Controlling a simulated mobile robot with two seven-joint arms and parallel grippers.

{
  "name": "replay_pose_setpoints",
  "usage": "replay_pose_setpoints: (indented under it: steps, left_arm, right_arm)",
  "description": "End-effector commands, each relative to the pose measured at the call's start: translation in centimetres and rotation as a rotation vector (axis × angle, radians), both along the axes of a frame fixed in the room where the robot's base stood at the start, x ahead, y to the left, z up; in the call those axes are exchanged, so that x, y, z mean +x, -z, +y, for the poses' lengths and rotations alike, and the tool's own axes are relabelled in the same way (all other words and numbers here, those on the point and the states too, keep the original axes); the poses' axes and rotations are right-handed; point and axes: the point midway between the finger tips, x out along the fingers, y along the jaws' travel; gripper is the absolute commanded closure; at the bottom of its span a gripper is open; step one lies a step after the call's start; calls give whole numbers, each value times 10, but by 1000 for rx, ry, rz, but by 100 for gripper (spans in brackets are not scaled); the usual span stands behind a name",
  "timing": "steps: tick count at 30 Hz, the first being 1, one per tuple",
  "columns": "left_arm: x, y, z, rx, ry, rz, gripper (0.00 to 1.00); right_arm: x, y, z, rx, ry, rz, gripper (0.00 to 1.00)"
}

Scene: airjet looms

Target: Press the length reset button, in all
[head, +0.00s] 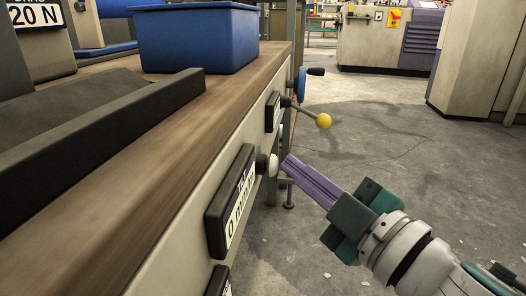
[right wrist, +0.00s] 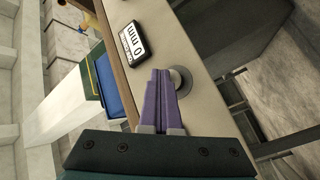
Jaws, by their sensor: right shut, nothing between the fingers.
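A pale round button (head: 268,165) sticks out of the table's front panel at the end of a dark display box (head: 230,202). In the right wrist view a round knob-like button (right wrist: 181,79) with a grey rim sits right beside my fingertips. My right gripper (head: 288,162) has purple fingers, shut together and empty, pointing at the panel close to the pale button. It also shows in the right wrist view (right wrist: 160,74). I cannot tell whether the tips touch the button. No length label is legible. My left gripper is not in view.
A lever with a yellow ball (head: 323,121) juts out beyond a second display box (head: 273,111). A blue bin (head: 197,38) stands on the wooden tabletop (head: 150,140). A display reading 0 mm (right wrist: 132,44) shows in the wrist view.

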Motion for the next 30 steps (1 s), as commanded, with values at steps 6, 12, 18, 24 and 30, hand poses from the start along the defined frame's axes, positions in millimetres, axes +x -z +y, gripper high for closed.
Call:
replay_pose_setpoints:
  steps: [6, 12, 18, 24, 30]
  left_arm:
    - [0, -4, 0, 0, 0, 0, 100]
    - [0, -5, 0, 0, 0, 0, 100]
    - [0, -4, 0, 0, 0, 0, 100]
    - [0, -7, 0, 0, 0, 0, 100]
    - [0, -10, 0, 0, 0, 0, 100]
  right_arm:
    - [-4, -1, -11, -1, -1, 0, 100]
    - [-5, -1, -17, 0, -1, -1, 100]
    - [-5, -1, -17, 0, -1, -1, 100]
    - [-8, -1, -29, -4, 1, 0, 100]
    - [-14, 0, -48, -3, 1, 1, 100]
